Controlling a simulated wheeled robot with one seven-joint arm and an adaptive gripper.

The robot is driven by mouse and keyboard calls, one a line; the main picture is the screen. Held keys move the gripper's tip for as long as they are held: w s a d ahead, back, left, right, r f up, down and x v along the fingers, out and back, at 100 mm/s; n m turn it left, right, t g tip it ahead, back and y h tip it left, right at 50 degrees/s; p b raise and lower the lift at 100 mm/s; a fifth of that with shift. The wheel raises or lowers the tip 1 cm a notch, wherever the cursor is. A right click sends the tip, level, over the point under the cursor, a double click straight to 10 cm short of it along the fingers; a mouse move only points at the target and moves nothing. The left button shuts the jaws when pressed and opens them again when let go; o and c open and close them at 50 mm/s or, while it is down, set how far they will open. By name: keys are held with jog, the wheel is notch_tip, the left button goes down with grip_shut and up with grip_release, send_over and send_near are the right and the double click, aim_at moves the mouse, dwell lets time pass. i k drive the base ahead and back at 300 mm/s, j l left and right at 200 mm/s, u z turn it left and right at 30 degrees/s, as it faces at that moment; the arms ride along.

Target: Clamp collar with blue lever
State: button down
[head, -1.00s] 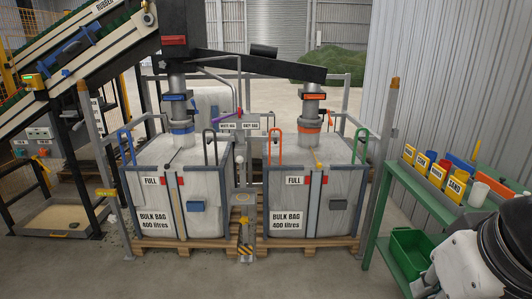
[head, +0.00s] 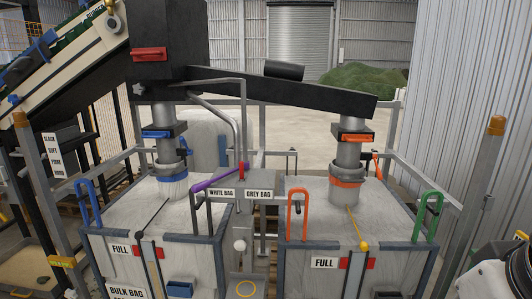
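The collar with blue parts (head: 172,176) sits around the left filling spout, just above the left bulk bag (head: 120,212). A blue lever (head: 186,144) shows beside the spout above it, small and partly hidden. A blue slide handle (head: 157,134) is on the spout higher up. The right spout has a collar with an orange band (head: 347,183) above the right bulk bag. My gripper is not in view; a white and black part of my arm shows at the lower right, well away from the left collar.
Upright hooped handles, blue (head: 83,203), orange (head: 298,214) and green (head: 428,216), stand at the bag frames. A purple lever (head: 218,180) sits by the white bag and grey bag signs (head: 240,192). A grey post (head: 478,195) rises at right.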

aim_at(185, 144)
jog(key=i+l+u, duration=0.15)
jog(key=i+u, duration=0.25)
jog(key=i, duration=0.15)
jog(key=i+l+u, duration=0.3)
jog(key=i+u, duration=0.15)
jog(key=i+l+u, duration=0.4)
jog(key=i+l, duration=0.1)
jog(key=i, duration=0.05)
